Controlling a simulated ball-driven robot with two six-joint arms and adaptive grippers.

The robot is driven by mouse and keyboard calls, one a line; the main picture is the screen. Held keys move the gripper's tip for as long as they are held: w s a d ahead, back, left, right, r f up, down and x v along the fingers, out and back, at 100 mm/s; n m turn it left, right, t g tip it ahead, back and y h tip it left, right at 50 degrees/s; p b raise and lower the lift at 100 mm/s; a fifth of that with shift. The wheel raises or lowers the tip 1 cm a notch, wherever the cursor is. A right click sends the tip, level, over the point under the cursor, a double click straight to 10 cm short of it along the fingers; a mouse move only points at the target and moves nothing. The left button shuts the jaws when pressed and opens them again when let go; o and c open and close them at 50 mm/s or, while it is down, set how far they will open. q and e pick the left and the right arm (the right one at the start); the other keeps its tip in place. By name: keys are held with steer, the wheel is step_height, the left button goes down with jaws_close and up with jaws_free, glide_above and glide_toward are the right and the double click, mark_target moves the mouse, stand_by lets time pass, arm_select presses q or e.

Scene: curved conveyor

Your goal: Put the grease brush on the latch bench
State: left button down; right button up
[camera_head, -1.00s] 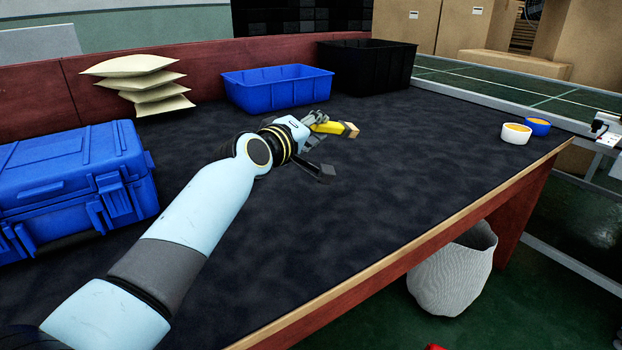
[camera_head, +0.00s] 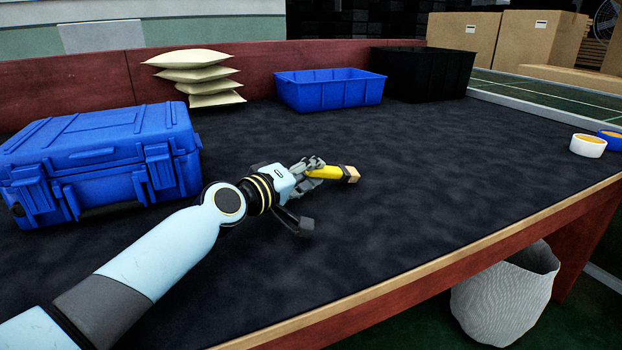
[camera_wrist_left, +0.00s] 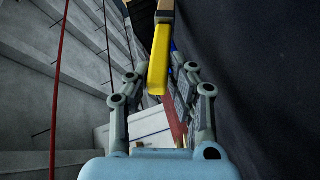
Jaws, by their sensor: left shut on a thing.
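The grease brush looks like a yellow handle (camera_head: 325,172) with a tan and dark end pointing right. It also shows in the left wrist view (camera_wrist_left: 160,55). My left gripper (camera_head: 312,168) is shut on the yellow part and holds the brush over the dark bench top (camera_head: 420,200). The height above the top is hard to tell. In the wrist view the fingers (camera_wrist_left: 162,80) stand either side of the handle. The bench has a wooden front edge and a red back board. My right gripper is not in view.
A blue case (camera_head: 100,155) stands at the left. Stacked cream pouches (camera_head: 205,75), a blue bin (camera_head: 330,92) and a black bin (camera_head: 422,75) line the back. A white tape roll (camera_head: 588,146) and a blue one (camera_head: 611,138) sit far right. The middle is clear.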

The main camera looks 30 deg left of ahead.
arm_select(q)
steer(key=shift+r, duration=0.15)
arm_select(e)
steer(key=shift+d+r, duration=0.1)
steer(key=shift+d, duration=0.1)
arm_select(q)
steer(key=shift+f, duration=0.2)
steer(key=c, duration=1.6)
jaws_free()
steer(key=o, duration=0.4)
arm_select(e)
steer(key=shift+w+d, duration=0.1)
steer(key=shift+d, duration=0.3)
arm_select(q)
steer(key=shift+r, duration=0.25)
steer(key=p+v, duration=0.2)
steer(key=v, duration=0.9)
steer(key=shift+f, duration=0.15)
steer(key=shift+s+a, duration=0.1)
steer(key=shift+s, duration=0.45)
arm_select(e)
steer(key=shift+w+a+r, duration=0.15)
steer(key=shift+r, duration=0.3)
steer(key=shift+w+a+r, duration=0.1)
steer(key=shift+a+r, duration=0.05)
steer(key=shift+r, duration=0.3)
